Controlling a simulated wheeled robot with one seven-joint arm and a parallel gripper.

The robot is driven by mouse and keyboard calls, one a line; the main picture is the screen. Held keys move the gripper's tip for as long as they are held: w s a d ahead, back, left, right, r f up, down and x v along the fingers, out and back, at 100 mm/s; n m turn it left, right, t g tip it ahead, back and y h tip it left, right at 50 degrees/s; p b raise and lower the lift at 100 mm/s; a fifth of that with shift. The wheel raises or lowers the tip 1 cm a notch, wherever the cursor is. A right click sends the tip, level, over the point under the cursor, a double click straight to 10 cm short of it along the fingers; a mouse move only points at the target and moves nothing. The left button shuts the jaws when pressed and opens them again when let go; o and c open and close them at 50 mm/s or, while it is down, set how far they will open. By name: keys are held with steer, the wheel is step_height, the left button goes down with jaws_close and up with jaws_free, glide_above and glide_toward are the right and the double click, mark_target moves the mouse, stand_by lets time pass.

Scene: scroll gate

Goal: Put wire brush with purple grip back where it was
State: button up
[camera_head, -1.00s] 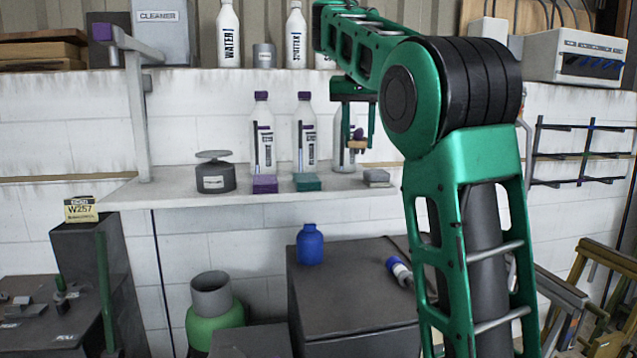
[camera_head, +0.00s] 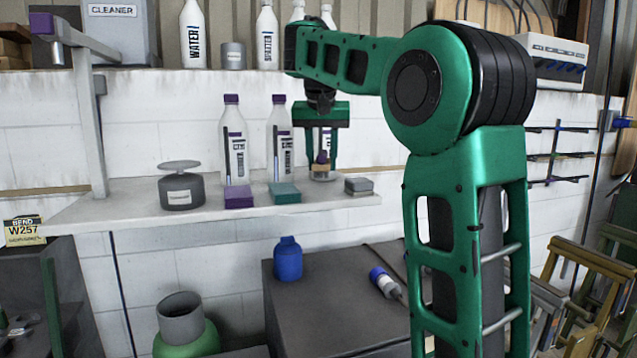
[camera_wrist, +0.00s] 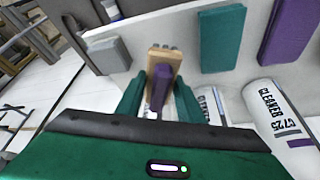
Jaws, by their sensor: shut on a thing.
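The wire brush with the purple grip (camera_wrist: 160,84) is between the fingers of my gripper (camera_wrist: 158,100), which is shut on it. In the wrist view its wooden block and grey bristle end point away from my gripper. In the head view the brush (camera_head: 321,168) hangs at the fingertips of my green gripper (camera_head: 321,160), just over the right part of the shelf (camera_head: 120,205). A bottle stands behind it, partly hidden. I cannot tell whether the brush touches the shelf.
On the shelf, a purple block (camera_head: 239,197), a teal block (camera_head: 285,193) and a grey block (camera_head: 359,186) line the front edge. Bottles (camera_head: 234,140) stand behind them. A dark round scale-like pot (camera_head: 181,188) is at left. A blue bottle (camera_head: 288,260) stands on the cabinet below.

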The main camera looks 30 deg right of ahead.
mark_target(321, 154)
steer(key=shift+f, duration=2.55)
steer(key=o, duration=1.1)
steer(key=v, duration=0.7)
steer(key=shift+s+r, duration=0.1)
steer(key=shift+v, duration=1.7)
steer(key=shift+s+a+r, duration=0.1)
steer(key=shift+s+r, duration=0.1)
steer(key=shift+r, duration=0.3)
